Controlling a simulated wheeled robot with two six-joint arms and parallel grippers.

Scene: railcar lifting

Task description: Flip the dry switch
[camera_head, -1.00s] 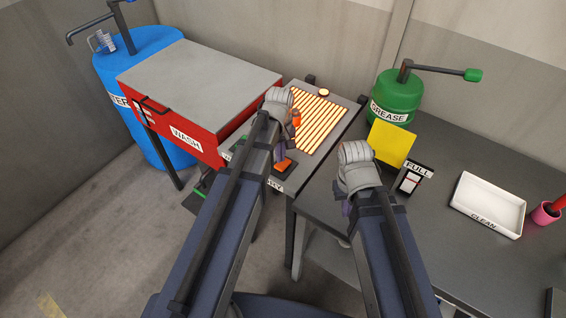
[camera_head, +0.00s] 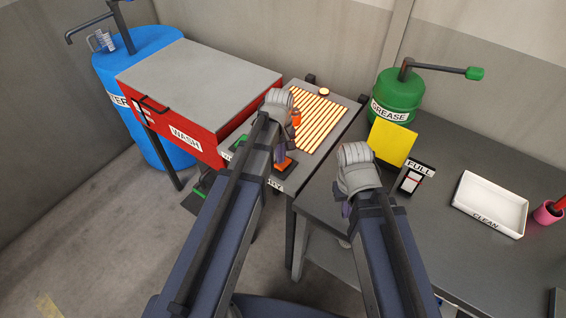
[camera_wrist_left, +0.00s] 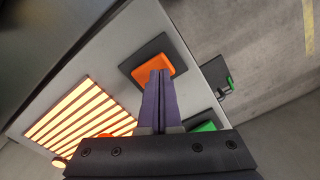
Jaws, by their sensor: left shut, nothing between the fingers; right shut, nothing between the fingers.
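The dry switch is an orange rocker (camera_head: 285,164) on a dark base at the front edge of the grey panel, above a partly hidden label. In the left wrist view the orange rocker (camera_wrist_left: 153,73) lies at or just beyond the fingertips of my left gripper (camera_wrist_left: 160,75). Its fingers are shut and empty; I cannot tell whether they touch the rocker. In the head view my left gripper (camera_head: 281,154) is mostly covered by its own arm. My right gripper (camera_head: 346,209) is shut and empty, pointing down by the front edge of the dark table.
Glowing orange bars (camera_head: 319,118) lie behind the switch. A green switch (camera_head: 239,141) is to its left, below the red wash box (camera_head: 190,112). A yellow plate (camera_head: 392,144), green grease drum (camera_head: 399,95) and white clean tray (camera_head: 489,204) stand on the right table.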

